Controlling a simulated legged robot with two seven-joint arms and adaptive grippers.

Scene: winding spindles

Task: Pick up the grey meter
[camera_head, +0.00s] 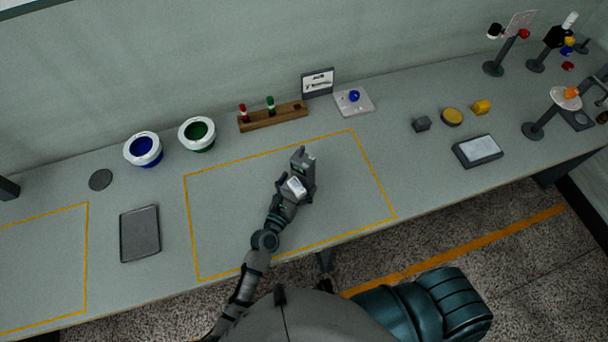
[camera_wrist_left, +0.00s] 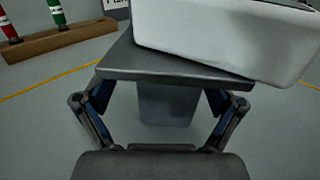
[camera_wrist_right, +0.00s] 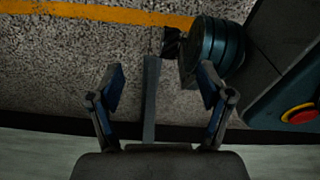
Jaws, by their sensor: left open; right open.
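A dark grey device (camera_head: 304,158), which looks like the grey meter, stands inside the middle yellow outline on the table. In the left wrist view it shows as a grey block (camera_wrist_left: 166,106) under a dark slab, with a white box (camera_wrist_left: 225,35) over the slab. My left gripper (camera_head: 300,178) is at the device. Its open fingers lie on either side of the grey block, with gaps visible; contact cannot be told. My right gripper (camera_wrist_right: 161,86) is open and empty over the floor, off the table; the head view does not show it.
A wooden rack (camera_head: 273,117) with red and green pieces, a blue-lined bowl (camera_head: 143,150) and a green-lined bowl (camera_head: 197,134) stand behind. A dark tablet (camera_head: 140,233) lies left.

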